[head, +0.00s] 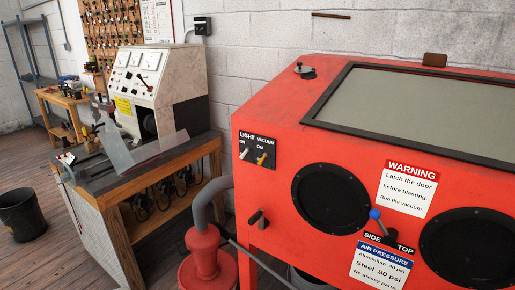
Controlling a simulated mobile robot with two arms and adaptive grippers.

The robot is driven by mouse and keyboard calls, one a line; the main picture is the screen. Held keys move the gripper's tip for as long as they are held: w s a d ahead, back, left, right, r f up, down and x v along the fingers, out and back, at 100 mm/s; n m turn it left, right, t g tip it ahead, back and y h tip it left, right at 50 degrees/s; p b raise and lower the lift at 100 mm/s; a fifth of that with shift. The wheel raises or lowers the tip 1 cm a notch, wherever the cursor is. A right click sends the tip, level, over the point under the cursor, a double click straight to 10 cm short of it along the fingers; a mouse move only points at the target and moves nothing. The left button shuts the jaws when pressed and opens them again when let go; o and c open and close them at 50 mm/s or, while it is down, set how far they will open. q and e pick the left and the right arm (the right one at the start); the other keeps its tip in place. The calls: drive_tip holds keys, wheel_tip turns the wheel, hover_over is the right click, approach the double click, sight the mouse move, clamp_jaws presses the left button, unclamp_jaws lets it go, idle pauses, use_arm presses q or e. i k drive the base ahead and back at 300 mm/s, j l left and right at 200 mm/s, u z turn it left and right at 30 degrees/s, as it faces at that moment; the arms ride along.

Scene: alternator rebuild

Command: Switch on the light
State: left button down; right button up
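The light switch (244,153) is a small pale toggle under the label LIGHT on a black plate at the upper left of the red blast cabinet's (285,135) front. The vacuum switch (262,158), a yellowish toggle, sits just right of it under the label VACUUM. Both have ON marked above them. The toggles are too small to tell their positions surely. The cabinet's window (420,105) looks dull grey-green, with no clear glow behind it. Neither of my grippers is in view.
Two black arm ports (331,198) are in the cabinet front, with a blue-knobbed SIDE/TOP lever (376,215) between them. A dark handle (258,219) juts out below the switches. A red vacuum (206,258) with a grey hose stands lower left, before a test bench (150,85).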

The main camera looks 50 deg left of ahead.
sight(247, 149)
drive_tip(key=u, duration=1.5)
